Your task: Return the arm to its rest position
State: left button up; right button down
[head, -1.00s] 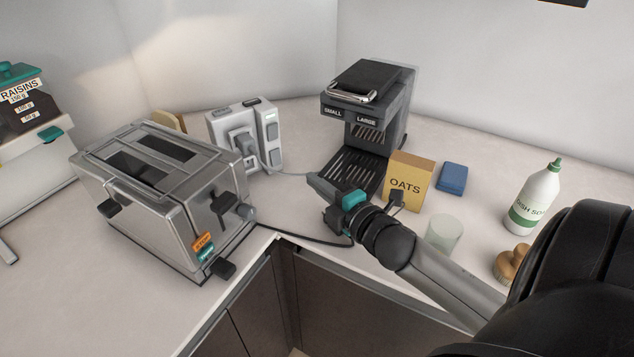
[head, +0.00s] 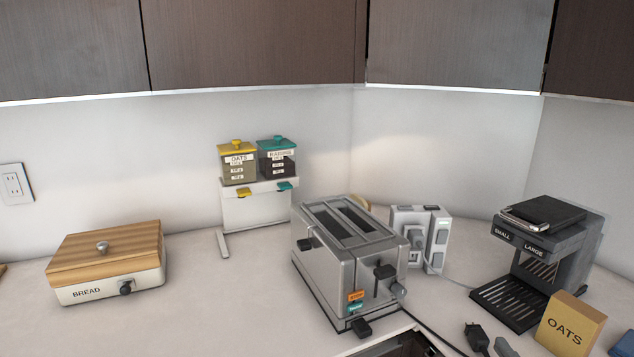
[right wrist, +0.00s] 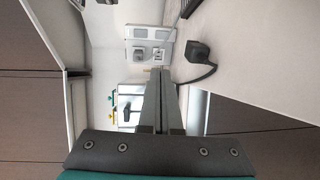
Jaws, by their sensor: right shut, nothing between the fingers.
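My right gripper (head: 503,347) shows only as a small grey tip at the bottom edge of the head view, left of the oats box. In the right wrist view its two fingers (right wrist: 160,75) are together, with nothing between them. A black plug (head: 476,338) is just left of the gripper tip in the head view. In the right wrist view the plug (right wrist: 200,52) lies on the counter, apart from the fingers, with its cord curling away. The rest of my right arm is out of the head view. My left gripper is not in view.
A toaster (head: 345,262) stands mid-counter beside a white socket block (head: 420,238). A coffee machine (head: 540,255) and an oats box (head: 570,325) are at the right. A bread box (head: 110,260) and food dispensers (head: 255,200) are at the left. Cabinets (head: 250,45) hang above.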

jog(key=shift+s+a+f+m+g+h, duration=0.15)
jog(key=shift+s+f+m+h, duration=0.1)
jog(key=shift+s+m, duration=0.25)
jog(key=shift+s+a+f+m+g+h, duration=0.1)
jog(key=shift+s+f+m+g+h, duration=0.1)
jog(key=shift+s+m, duration=0.25)
jog(key=s+a+f+m+g+y, duration=0.1)
jog(key=s+a+f+m+g, duration=0.45)
jog(key=s+a+m, duration=0.35)
jog(key=s+a+f+m+g+y, duration=0.1)
jog(key=s+a+f+m+g, duration=0.5)
jog(key=s, duration=0.5)
notch_tip(320, 180, down, 21)
jog(key=s+n+g, duration=0.1)
jog(key=n+g, duration=0.1)
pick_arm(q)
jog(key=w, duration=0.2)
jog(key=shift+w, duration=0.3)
pick_arm(e)
jog(key=s+d+f+g, duration=0.1)
jog(key=s+d+f, duration=0.1)
jog(key=s+f, duration=1.2)
jog(key=shift+s+f+g, duration=0.2)
jog(key=shift+s+g, duration=0.1)
jog(key=shift+s, duration=0.6)
jog(key=shift+h, duration=0.25)
